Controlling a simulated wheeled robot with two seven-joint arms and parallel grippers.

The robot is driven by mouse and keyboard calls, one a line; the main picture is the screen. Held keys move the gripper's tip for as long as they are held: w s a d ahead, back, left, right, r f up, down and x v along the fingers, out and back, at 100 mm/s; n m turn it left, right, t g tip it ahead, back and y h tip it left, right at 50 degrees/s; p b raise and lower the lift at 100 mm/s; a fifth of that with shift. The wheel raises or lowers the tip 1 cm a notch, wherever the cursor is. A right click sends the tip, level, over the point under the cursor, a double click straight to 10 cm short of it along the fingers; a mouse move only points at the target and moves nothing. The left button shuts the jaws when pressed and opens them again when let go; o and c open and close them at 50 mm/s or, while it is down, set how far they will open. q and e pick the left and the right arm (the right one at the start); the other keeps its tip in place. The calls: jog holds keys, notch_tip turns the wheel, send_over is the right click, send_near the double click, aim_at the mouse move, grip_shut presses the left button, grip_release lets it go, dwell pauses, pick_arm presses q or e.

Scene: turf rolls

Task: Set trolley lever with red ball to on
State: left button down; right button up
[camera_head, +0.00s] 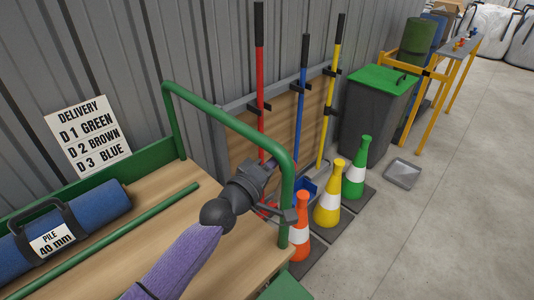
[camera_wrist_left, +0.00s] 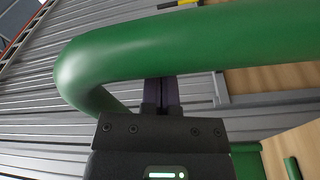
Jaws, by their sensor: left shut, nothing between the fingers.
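The trolley has a wooden deck (camera_head: 148,205) and a green tubular handle (camera_head: 230,122) at its right end. My left gripper (camera_head: 270,166), on a purple-sleeved arm, is over the deck's right end, close to the handle. In the left wrist view the handle (camera_wrist_left: 200,42) runs large across the picture, and the shut, empty fingers (camera_wrist_left: 162,92) reach up to its lower edge. I cannot tell whether they touch it. A dark bracket-like part (camera_head: 286,215) sits by the handle's right post. A lever with a red ball cannot be made out. My right gripper is out of view.
A blue turf roll (camera_head: 88,212) and a green bar (camera_head: 105,240) lie on the deck. An orange cone (camera_head: 299,228), a yellow cone (camera_head: 328,195) and a green cone (camera_head: 356,170) stand beyond the handle. A grey bin (camera_head: 372,120) stands behind. The floor to the right is mostly clear.

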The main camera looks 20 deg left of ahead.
pick_arm(q)
jog(key=shift+s+d+f+m, duration=0.15)
jog(key=shift+s+d+m, duration=0.1)
jog(key=shift+d+m, duration=0.5)
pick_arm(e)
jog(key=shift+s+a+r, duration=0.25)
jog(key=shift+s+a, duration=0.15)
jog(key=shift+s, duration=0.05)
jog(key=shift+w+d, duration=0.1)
